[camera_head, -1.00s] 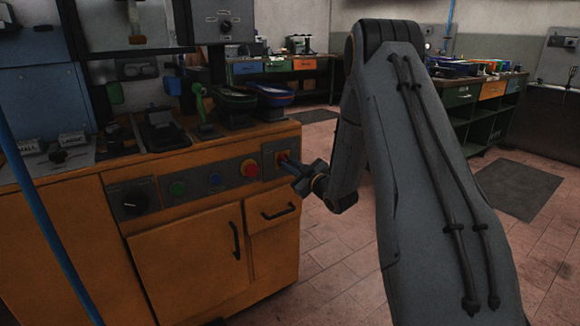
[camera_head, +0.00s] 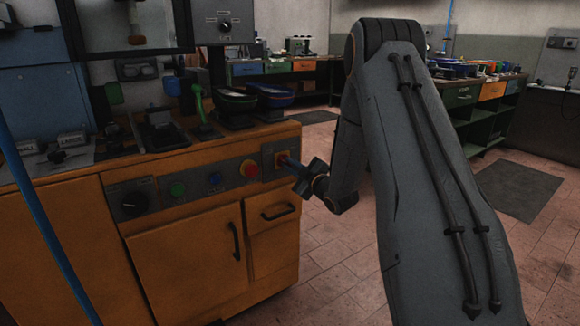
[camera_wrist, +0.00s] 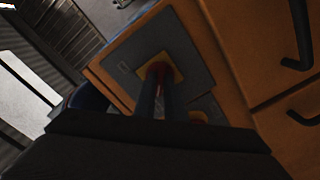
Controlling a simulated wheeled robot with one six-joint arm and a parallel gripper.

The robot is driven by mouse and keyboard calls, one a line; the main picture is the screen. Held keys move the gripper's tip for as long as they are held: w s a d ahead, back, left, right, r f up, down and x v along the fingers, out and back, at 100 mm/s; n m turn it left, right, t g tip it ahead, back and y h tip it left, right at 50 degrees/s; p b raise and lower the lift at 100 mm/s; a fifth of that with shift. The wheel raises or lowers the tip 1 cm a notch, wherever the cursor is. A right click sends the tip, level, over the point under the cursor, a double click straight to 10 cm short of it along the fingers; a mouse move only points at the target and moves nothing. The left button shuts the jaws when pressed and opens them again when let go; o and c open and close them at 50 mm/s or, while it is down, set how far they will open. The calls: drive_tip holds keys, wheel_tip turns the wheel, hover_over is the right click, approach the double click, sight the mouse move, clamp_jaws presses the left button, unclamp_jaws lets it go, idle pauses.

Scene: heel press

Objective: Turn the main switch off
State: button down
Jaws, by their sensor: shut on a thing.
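The main switch (camera_wrist: 158,69) is a red knob on a yellow plate at the right end of the grey control panel (camera_head: 222,172). In the wrist view my gripper (camera_wrist: 160,88) has its two fingers close together on the red knob, which they mostly hide. In the head view my gripper (camera_head: 285,161) reaches the yellow plate (camera_head: 267,157) from the right, at the front face of the orange cabinet. The switch's exact angle is hard to tell because the fingers cover it.
Beside the switch are a red mushroom button (camera_head: 250,169), a blue button (camera_head: 214,179), a green button (camera_head: 178,189) and a black dial (camera_head: 134,201). Below are a drawer handle (camera_head: 278,211) and a door handle (camera_head: 236,241). The tiled floor to the right is clear.

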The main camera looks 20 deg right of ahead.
drive_tip(key=c, duration=1.8)
unclamp_jaws()
drive_tip(key=shift+s, duration=0.1)
drive_tip(key=v, duration=0.7)
drive_tip(key=shift+s+d+p, duration=0.1)
drive_tip(key=shift+s+p, duration=0.2)
